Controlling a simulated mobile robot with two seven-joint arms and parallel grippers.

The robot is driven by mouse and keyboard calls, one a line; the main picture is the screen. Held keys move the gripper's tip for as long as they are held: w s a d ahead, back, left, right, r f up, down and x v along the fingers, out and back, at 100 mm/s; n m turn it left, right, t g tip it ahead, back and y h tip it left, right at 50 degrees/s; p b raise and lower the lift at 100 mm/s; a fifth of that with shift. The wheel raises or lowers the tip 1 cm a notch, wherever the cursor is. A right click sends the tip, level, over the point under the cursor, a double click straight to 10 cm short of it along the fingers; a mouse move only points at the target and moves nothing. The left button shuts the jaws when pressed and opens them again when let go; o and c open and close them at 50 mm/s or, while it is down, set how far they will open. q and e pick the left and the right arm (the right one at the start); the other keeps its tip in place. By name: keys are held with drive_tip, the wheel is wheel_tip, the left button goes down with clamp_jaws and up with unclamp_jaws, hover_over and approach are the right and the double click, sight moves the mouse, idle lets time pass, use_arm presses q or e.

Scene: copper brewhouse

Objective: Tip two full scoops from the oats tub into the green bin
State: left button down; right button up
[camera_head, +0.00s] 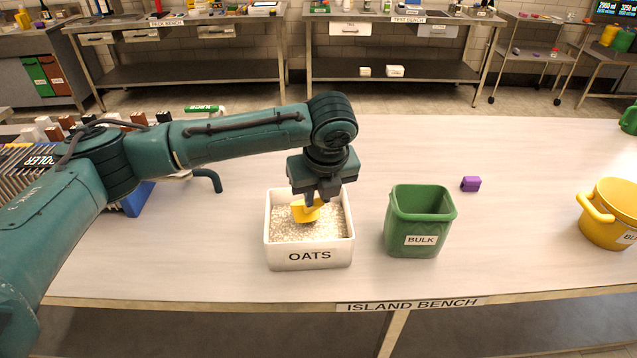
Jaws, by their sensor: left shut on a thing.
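A white tub labelled OATS (309,257) stands on the island bench, filled with pale oats (290,227). My left gripper (312,200) points down over the tub and is shut on a yellow scoop (306,212). The scoop is at the oats inside the tub; its lower part and what it holds cannot be made out. A green bin labelled BULK (420,225) stands upright to the right of the tub, apart from it. Its visible inside walls are bare; its floor is hidden. My right gripper is not in view.
A yellow pot (609,214) stands at the right edge. A green-capped tube (204,110) lies behind my left arm, and a blue object (137,198) lies partly under it. The bench front (250,302) is clear.

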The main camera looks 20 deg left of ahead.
use_arm(q)
drive_tip(key=shift+f, duration=0.95)
drive_tip(key=shift+f+b, duration=0.35)
drive_tip(key=shift+f, duration=1.25)
